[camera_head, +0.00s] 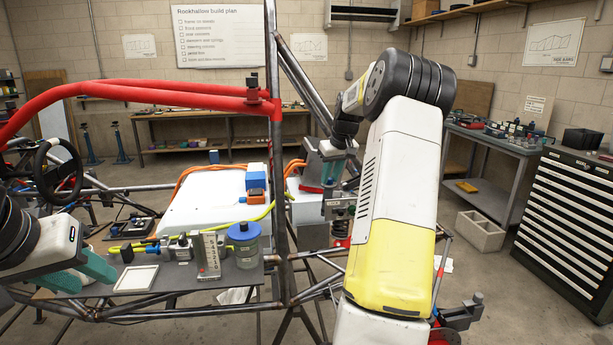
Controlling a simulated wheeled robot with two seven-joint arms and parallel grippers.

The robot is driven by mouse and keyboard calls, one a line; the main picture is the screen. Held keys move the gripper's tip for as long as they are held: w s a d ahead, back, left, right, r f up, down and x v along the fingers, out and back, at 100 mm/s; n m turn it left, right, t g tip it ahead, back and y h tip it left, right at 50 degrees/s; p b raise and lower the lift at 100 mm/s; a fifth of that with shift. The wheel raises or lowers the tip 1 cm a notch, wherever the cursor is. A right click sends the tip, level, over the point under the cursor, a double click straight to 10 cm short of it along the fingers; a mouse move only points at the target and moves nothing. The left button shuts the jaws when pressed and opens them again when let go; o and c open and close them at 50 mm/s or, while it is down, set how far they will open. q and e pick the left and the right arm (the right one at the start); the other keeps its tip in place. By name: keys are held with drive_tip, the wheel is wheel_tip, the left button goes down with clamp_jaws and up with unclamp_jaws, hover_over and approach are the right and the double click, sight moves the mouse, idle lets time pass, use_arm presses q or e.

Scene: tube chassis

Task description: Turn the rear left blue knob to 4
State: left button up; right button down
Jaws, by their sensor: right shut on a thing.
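My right gripper (332,172) points down at the top of a coil-spring damper (342,212) at the rear of the tube chassis (277,200). Its teal fingers are shut on the damper's top, where the knob sits. The blue knob is hidden between the fingers and behind my arm, and its number cannot be read. My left gripper (88,272) is at the lower left, beside a small grey shelf. Its teal fingers stand apart and look empty.
A grey shelf (215,285) carries a blue-lidded jar (243,245), an upright scale (208,255) and a white tray (136,279). A red tube (150,89) and a steel upright cross the middle. A white tank (215,205) and orange cables lie behind. A tool cabinet (562,225) stands right.

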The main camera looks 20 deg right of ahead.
drive_tip(key=shift+n, duration=0.4)
drive_tip(key=c, duration=1.2)
unclamp_jaws()
drive_tip(key=v, duration=0.8)
drive_tip(key=shift+d, duration=0.15)
